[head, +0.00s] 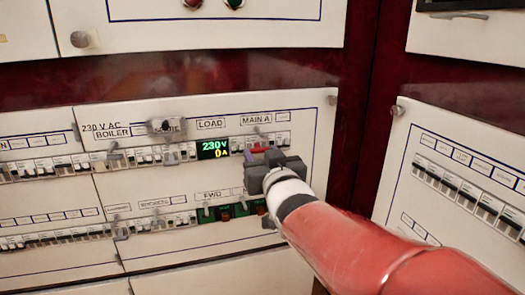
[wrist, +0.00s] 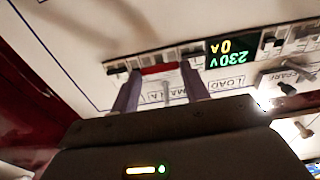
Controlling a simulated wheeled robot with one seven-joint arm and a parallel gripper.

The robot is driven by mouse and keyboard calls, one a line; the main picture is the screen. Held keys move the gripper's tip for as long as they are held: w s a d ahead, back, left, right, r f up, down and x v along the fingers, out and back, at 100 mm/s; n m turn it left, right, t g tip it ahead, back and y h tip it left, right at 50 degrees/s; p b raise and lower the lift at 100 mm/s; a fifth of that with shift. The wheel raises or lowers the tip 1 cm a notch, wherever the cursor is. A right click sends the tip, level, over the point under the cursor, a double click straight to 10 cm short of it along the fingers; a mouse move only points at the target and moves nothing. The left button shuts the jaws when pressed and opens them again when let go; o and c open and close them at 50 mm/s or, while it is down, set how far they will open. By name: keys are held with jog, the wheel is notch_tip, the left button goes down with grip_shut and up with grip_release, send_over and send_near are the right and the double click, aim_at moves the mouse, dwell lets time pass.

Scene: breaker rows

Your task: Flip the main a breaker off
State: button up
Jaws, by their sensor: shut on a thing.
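The main A breaker, a wide red toggle (head: 258,149), sits in the upper breaker row of the white panel, below the "MAIN A" label (head: 255,121). In the wrist view, which shows the panel upside down, its red handle (wrist: 160,69) lies between my two finger ends. My gripper (head: 252,158) is at the row and hides part of the breaker in the head view. Its two fingers, also in the wrist view (wrist: 161,75), are shut on the red handle, one at each end. The handle's exact up or down position is hard to tell.
A lit display (head: 213,148) left of the breaker reads 230 V and 0 A. Other small breakers (head: 167,155) line the same row. A lower row has a green part (head: 225,212) under "FWD". Another breaker panel (head: 465,180) stands to the right.

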jog(key=shift+w+a+f+t+y, duration=0.1)
jog(key=shift+f+t+y, duration=0.15)
jog(key=shift+f+t, duration=0.45)
jog(key=shift+w+f+t+y, duration=0.1)
jog(key=shift+f+t+y, duration=0.15)
jog(key=shift+t, duration=0.75)
jog(key=o, duration=1)
